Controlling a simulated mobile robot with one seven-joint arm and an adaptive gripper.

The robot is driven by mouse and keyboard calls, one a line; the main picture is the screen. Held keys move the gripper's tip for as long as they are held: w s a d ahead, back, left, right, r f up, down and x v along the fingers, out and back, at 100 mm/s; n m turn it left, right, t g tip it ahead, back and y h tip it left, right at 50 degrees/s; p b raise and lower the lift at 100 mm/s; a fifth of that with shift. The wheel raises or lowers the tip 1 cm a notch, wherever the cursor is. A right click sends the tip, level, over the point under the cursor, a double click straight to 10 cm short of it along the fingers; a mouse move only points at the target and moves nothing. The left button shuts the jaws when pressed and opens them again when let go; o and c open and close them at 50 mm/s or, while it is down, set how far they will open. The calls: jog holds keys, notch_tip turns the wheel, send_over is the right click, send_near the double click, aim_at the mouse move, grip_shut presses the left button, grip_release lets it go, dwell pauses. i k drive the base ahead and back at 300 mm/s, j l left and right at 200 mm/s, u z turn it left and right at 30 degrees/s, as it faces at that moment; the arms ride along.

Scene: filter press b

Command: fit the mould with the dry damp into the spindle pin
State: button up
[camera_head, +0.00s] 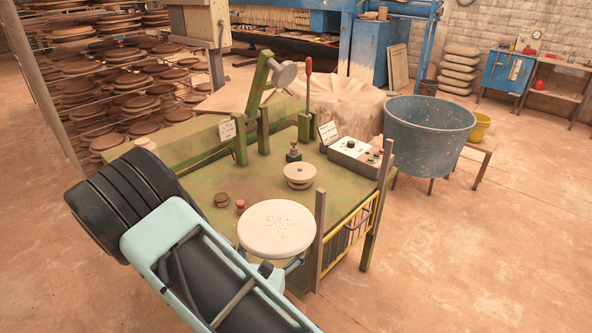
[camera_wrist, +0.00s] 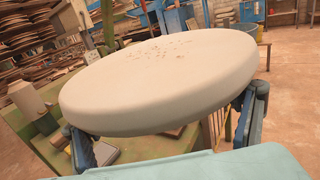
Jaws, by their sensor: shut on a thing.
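A pale, round, thick mould (camera_head: 277,227) with small brown specks on its top is in my gripper (camera_head: 282,265). In the wrist view the mould (camera_wrist: 165,75) fills the middle, and the two fingers of my gripper (camera_wrist: 166,130) are shut on its near rim from both sides. It is held about level above the front of the green bench. A smaller pale round head (camera_head: 299,174), which looks like the spindle, stands on the bench behind it, apart from the mould. A pin on it is too small to make out for sure.
The green bench (camera_head: 245,180) carries a red button (camera_head: 240,205), a dark round piece (camera_head: 221,199), a red-handled lever (camera_head: 308,85) and a control box (camera_head: 355,155). A raised arm with a round grey head (camera_head: 284,74) stands at the back. A blue tub (camera_head: 428,140) stands to the right.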

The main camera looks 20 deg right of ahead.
aim_at(301, 171)
jog(key=i+l+u, duration=0.2)
jog(key=l+u, duration=0.3)
jog(key=l, duration=0.55)
jog(key=l+u, duration=0.45)
jog(key=l, duration=0.6)
jog(key=k+l+u, duration=0.1)
jog(key=l+u, duration=0.4)
jog(key=l, duration=0.6)
jog(key=l+u, duration=0.25)
jog(key=l, duration=0.3)
jog(key=k+l+u, duration=0.1)
jog(key=l+u, duration=0.2)
jog(key=l, duration=0.25)
